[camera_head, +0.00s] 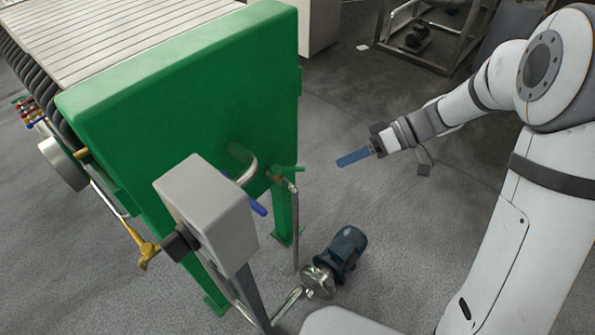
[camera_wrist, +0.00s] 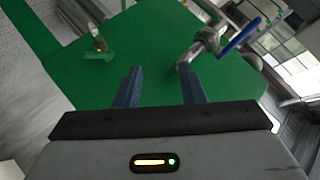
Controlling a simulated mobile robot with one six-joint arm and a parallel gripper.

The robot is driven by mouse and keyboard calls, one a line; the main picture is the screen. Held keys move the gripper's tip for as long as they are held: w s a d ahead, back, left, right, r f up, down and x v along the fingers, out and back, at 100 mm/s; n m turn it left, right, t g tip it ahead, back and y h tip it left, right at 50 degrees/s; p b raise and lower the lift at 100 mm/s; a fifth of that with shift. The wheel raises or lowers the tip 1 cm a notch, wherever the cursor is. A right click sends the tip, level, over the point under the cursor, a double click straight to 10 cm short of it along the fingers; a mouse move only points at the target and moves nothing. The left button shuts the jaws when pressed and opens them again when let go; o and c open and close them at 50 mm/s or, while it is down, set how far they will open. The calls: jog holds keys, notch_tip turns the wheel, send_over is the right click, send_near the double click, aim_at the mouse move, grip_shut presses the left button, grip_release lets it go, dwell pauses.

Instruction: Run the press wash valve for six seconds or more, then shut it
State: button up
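The press is a large green end frame (camera_head: 190,110) with pale plates (camera_head: 130,35) behind it. A valve with a blue lever (camera_head: 258,208) sits on a metal pipe at its face, partly hidden by a grey box. The blue lever also shows at upper right in the wrist view (camera_wrist: 240,36), slanting across its pipe. A second valve has a green lever (camera_head: 287,169), also at upper left in the wrist view (camera_wrist: 97,55). I cannot tell which is the wash valve. My gripper (camera_head: 340,162) is to the right of both, apart from them. Its blue fingers (camera_wrist: 159,68) are spread and empty.
The grey box (camera_head: 207,205) on a post stands in front of the press, beside a yellow fitting (camera_head: 145,248). A blue-green motor pump (camera_head: 342,252) sits on the floor below. A metal frame (camera_head: 425,35) is at the back.

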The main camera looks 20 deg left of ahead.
aim_at(288, 168)
jog(key=w+a+f+n+y+b, duration=0.3)
jog(key=w+a+f+b, duration=0.15)
jog(key=f, duration=0.45)
jog(key=w+a+f+n+y+b, duration=0.3)
jog(key=a+f, duration=0.3)
jog(key=f, duration=0.2)
jog(key=shift+g, duration=0.3)
jog(key=x, duration=0.7)
jog(key=shift+s+a, duration=0.3)
jog(key=shift+s, duration=0.05)
grip_shut()
